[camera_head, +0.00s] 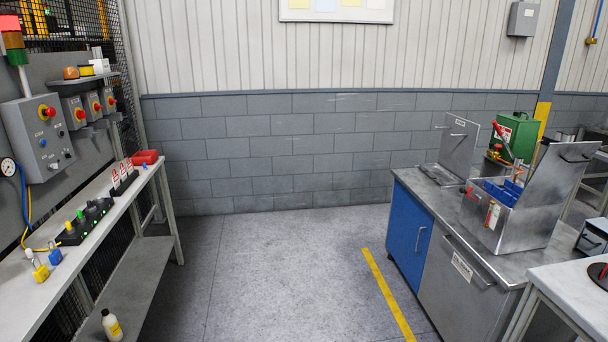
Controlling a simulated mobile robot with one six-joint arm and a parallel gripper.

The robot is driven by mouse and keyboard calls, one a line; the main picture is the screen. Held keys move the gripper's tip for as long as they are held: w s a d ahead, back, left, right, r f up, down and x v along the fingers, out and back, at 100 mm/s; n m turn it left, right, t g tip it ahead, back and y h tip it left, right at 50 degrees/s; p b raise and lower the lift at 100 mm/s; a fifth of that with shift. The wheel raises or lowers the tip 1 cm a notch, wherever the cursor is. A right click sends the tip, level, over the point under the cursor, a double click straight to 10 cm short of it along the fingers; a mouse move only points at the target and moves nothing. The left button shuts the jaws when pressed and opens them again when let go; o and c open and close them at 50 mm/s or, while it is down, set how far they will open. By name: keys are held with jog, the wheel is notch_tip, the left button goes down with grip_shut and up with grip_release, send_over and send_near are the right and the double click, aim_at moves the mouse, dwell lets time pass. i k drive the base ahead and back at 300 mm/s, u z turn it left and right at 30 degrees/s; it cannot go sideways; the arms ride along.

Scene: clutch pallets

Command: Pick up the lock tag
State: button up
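Several small red-and-white tags (123,175) stand upright in a dark holder on the left bench (105,225), and one of these may be the lock tag. They are too small for me to read. A yellow padlock (40,273) and a blue padlock (55,257) sit near the front of the same bench. The yellow padlock has a pale part above it that I cannot make out. My gripper is not in view.
A red bin (145,157) and a black strip with coloured knobs (84,224) share the left bench. A bottle (111,325) stands on its lower shelf. A steel-topped cabinet (460,255) with an open metal box (500,215) stands right. The floor (280,270) between is clear.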

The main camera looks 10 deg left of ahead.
aim_at(129, 166)
jog(key=u, duration=0.35)
jog(key=i, duration=1.55)
jog(key=u, duration=0.55)
jog(key=i, duration=0.8)
jog(key=u, duration=0.7)
jog(key=i, duration=0.6)
jog(key=u, duration=1.05)
jog(key=i, duration=0.9)
jog(key=u, duration=0.5)
